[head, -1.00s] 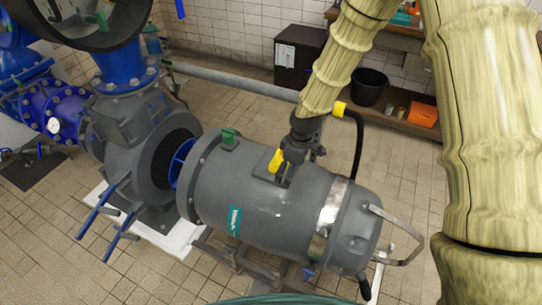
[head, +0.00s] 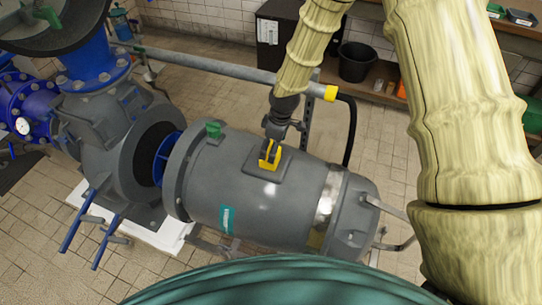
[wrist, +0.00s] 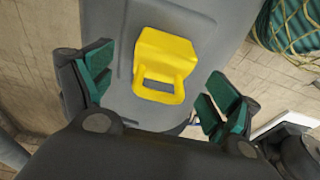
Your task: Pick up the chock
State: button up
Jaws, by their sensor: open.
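The yellow chock (head: 269,157) sits on a raised flat plate on top of the grey pump motor (head: 265,205). In the wrist view the chock (wrist: 165,55) shows as a yellow wedge with an opening toward my gripper. My gripper (wrist: 160,95) is open, with a green-padded finger on each side below the chock and a gap on both sides. In the head view my gripper (head: 274,143) points down at the chock and partly covers it. I cannot tell its exact height above the plate.
A small green block (head: 213,130) stands on the motor's left end. A metal bracket (head: 392,207) sticks out at the motor's right end. A black bucket (head: 357,60) stands at the back.

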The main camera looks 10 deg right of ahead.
jog(key=shift+a+f+p, duration=0.15)
jog(key=shift+f+p, duration=0.2)
jog(key=shift+f, duration=0.4)
jog(key=shift+w+a+f+p, duration=0.1)
jog(key=shift+a+f+p, duration=0.1)
jog(key=shift+f, duration=0.75)
jog(key=shift+w+a+f+p, duration=0.1)
jog(key=shift+f+p, duration=0.1)
jog(key=shift+f, duration=0.75)
jog(key=c, duration=1.4)
